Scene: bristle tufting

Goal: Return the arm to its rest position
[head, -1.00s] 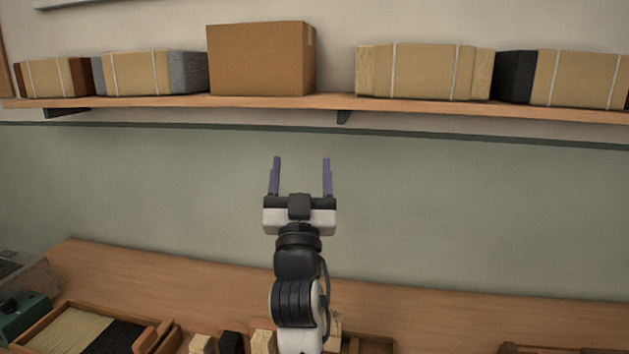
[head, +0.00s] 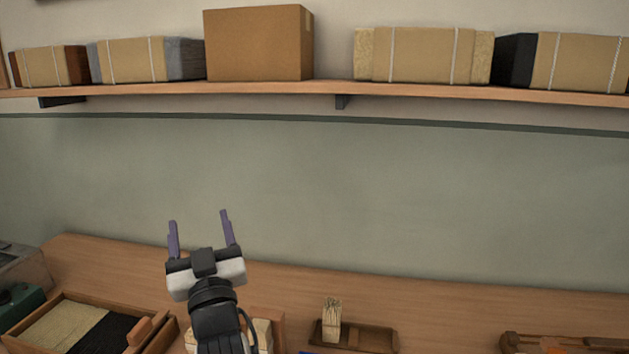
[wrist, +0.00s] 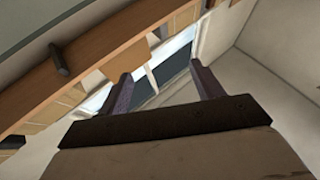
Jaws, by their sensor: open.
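My gripper (head: 199,234) is raised in front of the green lower wall, left of the middle in the head view. Its two purple fingers point upward and stand wide apart, with nothing between them. In the wrist view the open fingers (wrist: 160,92) point up past the shelf toward the upper wall and ceiling. Part of my arm hides some of the bench below.
A wall shelf (head: 420,91) with wrapped bundles and a cardboard box (head: 258,44) runs above my gripper. On the bench (head: 270,283) are a divided tray of bristles (head: 140,336), a small wooden holder (head: 370,336) with a pale tuft, and a wooden item (head: 560,343) at right.

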